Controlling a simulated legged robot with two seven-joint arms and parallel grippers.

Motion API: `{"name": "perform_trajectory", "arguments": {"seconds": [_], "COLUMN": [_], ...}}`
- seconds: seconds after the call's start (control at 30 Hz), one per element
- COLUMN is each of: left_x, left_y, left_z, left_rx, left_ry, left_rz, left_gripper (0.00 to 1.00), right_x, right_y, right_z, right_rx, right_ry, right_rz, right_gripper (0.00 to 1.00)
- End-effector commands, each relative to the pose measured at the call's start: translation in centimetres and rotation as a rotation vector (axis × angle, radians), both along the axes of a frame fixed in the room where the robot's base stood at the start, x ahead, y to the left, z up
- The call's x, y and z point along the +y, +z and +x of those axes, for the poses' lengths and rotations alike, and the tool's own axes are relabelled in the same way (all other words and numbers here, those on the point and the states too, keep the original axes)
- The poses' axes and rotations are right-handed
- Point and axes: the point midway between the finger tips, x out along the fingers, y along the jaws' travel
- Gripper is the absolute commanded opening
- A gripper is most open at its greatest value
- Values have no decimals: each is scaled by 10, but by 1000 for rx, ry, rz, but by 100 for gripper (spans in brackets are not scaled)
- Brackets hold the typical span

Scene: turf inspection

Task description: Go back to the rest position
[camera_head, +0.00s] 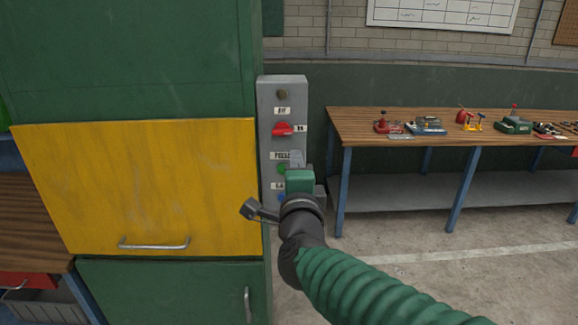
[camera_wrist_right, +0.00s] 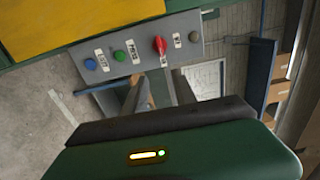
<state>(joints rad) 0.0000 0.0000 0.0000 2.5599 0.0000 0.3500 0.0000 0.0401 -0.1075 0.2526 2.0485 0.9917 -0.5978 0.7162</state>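My right arm reaches in from the lower right in the head view. Its gripper (camera_head: 297,165) is in front of the lower part of a grey control panel (camera_head: 291,95), partly covering the green and blue buttons. The panel also shows in the right wrist view (camera_wrist_right: 195,25), with a red knob (camera_wrist_right: 159,45), a green button (camera_wrist_right: 119,56) and a blue button (camera_wrist_right: 90,64). The right gripper's grey fingers (camera_wrist_right: 150,92) point toward the panel side; I cannot tell how far apart they are, and I see nothing clearly held. My left gripper is not in view.
A green cabinet with a yellow door (camera_head: 150,185) stands just left of the panel. A wooden workbench (camera_head: 360,125) with several small tools stands at the right. Another bench (camera_head: 30,215) is at the left edge. Concrete floor is open at the lower right.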

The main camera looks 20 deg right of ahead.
Motion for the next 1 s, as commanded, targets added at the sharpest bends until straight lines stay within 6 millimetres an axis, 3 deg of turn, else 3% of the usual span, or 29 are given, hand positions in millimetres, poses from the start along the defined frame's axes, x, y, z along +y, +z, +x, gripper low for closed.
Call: {"name": "perform_trajectory", "arguments": {"seconds": [0.13,0.23,0.27,0.37,0.4,0.5,0.63,0.7,0.8,0.9,1.0], "left_x": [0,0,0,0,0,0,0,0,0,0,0], "left_y": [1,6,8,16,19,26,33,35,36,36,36], "left_z": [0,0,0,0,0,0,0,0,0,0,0], "left_rx": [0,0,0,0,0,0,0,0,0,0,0], "left_ry": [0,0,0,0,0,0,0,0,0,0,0], "left_rz": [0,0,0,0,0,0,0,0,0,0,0], "left_gripper": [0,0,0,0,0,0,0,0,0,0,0], "right_x": [1,10,14,29,32,32,19,10,1,-3,-3], "right_y": [-3,-33,-50,-126,-161,-240,-314,-338,-355,-361,-362], "right_z": [1,3,3,-12,-26,-76,-156,-193,-228,-241,-241], "right_rx": [13,120,176,419,525,769,1030,1129,1212,1241,1243], "right_ry": [9,83,124,313,405,639,945,1083,1212,1261,1265], "right_rz": [-15,-137,-201,-463,-571,-806,-1033,-1112,-1176,-1198,-1200], "right_gripper": [33,33,33,33,33,33,33,33,33,33,33]}}
